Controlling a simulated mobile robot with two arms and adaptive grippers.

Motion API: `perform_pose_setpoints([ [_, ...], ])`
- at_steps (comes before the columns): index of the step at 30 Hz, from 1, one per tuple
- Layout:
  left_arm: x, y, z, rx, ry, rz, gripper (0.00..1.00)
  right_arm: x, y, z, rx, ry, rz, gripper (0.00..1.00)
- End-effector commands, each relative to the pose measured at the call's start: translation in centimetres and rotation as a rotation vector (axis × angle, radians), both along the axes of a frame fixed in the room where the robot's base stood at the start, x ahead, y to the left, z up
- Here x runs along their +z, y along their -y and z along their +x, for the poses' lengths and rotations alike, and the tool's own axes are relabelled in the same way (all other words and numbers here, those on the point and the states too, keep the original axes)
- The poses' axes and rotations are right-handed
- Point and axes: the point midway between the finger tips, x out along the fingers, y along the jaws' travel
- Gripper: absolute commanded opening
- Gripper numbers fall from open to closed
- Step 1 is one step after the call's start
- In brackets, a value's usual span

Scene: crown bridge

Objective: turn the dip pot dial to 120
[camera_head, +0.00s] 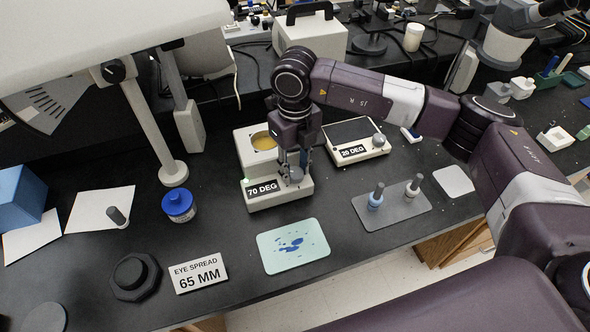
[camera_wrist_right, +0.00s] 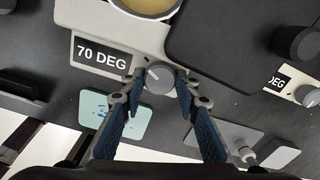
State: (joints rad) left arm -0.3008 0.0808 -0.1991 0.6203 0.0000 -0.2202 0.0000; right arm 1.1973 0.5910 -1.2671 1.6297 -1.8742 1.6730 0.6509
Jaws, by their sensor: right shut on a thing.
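The dip pot (camera_head: 279,201) is a white box with a round well of yellowish wax and a black label reading 70 DEG. Its label also shows in the right wrist view (camera_wrist_right: 101,57). The grey round dial (camera_wrist_right: 159,78) sits on the pot's front, right of the label, with a pale pointer mark towards its upper left. My right gripper (camera_head: 293,168) comes down over the front right of the pot. In the right wrist view its fingertips (camera_wrist_right: 160,86) are shut on the dial from both sides. In the head view the gripper partly hides the dial. My left gripper is not in view.
A second device (camera_head: 357,140) labelled 20 DEG, with a dark plate and its own knob, stands close right. A pale green tile (camera_head: 292,246) lies in front. A grey mat (camera_head: 394,209) with two small tools is at front right. A blue-lidded jar (camera_head: 179,206) stands left.

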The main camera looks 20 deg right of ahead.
Motion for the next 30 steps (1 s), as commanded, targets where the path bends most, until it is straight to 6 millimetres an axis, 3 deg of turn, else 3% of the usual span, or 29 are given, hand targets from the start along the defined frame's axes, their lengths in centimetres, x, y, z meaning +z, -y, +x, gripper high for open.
perform_pose_setpoints([
  [11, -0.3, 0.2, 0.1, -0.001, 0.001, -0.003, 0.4, 0.0, 0.0, 0.0, -0.047, 0.0, 0.0, 0.05],
  [12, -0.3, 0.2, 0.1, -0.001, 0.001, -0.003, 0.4, 0.0, 0.0, 0.0, -0.047, 0.0, 0.0, 0.31],
  [16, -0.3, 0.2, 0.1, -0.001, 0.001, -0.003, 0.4, 0.0, 0.0, 0.0, -0.046, 0.0, 0.0, 0.46],
  [25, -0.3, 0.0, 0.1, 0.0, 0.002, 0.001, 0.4, 0.1, 0.0, 0.0, -0.045, 0.001, 0.0, 0.47],
  [30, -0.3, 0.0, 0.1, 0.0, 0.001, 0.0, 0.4, 1.8, 0.0, 0.1, -0.044, 0.003, 0.0, 0.47],
])
